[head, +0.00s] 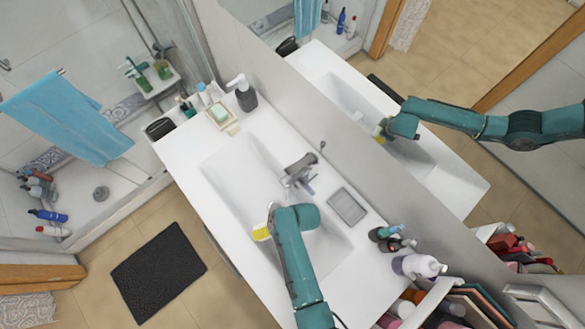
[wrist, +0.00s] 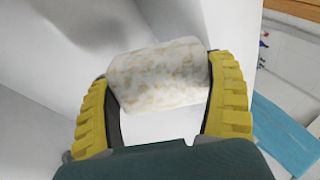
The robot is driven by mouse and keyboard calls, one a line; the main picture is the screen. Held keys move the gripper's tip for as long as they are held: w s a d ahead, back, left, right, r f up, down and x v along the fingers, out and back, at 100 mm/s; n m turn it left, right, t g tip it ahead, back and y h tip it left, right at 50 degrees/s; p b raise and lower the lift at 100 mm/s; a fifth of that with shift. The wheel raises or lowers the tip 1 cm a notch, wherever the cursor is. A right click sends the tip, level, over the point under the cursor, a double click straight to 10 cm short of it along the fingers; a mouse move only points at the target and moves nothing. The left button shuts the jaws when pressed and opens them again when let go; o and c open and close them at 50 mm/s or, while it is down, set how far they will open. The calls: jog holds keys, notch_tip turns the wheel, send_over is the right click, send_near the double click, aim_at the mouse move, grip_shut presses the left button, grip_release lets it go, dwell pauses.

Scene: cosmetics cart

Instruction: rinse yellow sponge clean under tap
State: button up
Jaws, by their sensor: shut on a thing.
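My gripper (head: 262,232) is over the lower part of the white sink basin (head: 232,165), with its yellow fingers showing. In the wrist view my gripper (wrist: 162,90) is shut on the sponge (wrist: 160,74). The sponge looks off-white with brownish-yellow blotches rather than plain yellow, and it spans between both fingers. In the head view I cannot make it out apart from the fingers. The grey metal tap (head: 298,172) stands at the basin's wall side, above and right of my gripper and apart from it. I cannot see any water running.
A soap dish with green soap (head: 220,115) and a dark pump bottle (head: 245,96) stand at the counter's far end. A grey tray (head: 347,206) lies right of the tap. Several bottles (head: 392,238) stand at the right end. A mirror (head: 370,130) runs along the wall.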

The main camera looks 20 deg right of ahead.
jog(key=shift+s+r+p, duration=0.75)
jog(key=shift+r+p, duration=0.15)
jog(key=shift+p, duration=0.15)
jog(key=shift+s, duration=0.4)
jog(key=shift+s+a+r, duration=0.15)
jog(key=shift+s+r, duration=0.95)
jog(key=shift+s, duration=0.2)
